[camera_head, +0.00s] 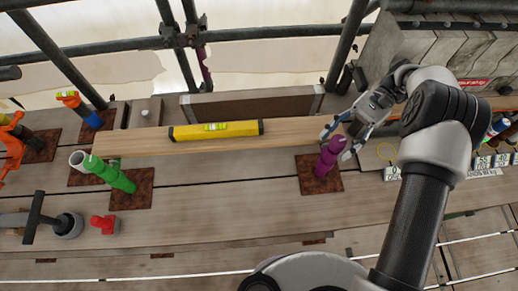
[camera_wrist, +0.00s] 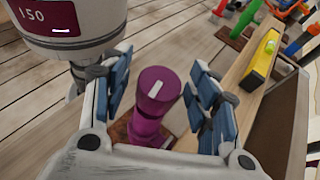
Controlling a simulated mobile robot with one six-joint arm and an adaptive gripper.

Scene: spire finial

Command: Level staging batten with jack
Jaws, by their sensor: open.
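The wooden batten (camera_head: 290,131) lies lengthwise along the deck, with a yellow spirit level (camera_head: 245,129) on it. The level's vial is too small to read. A purple jack (camera_head: 327,162) stands on a rusty plate by the batten's right end. A green jack (camera_head: 118,180) stands on another plate by its left end. My gripper (camera_head: 336,144) is open at the purple jack. In the wrist view, the purple jack's top (camera_wrist: 158,88) lies between the open fingers (camera_wrist: 162,97), with gaps visible on both sides. The batten (camera_wrist: 236,77) runs beside it. Contact between batten and jacks is unclear.
A grey cylinder (camera_head: 77,159) stands by the green jack. An orange-and-blue tool (camera_head: 82,108) and a red piece (camera_head: 105,225) are at left. A dark-faced box (camera_head: 255,104) lies behind the batten. Scaffold tubes (camera_head: 110,46) cross the back.

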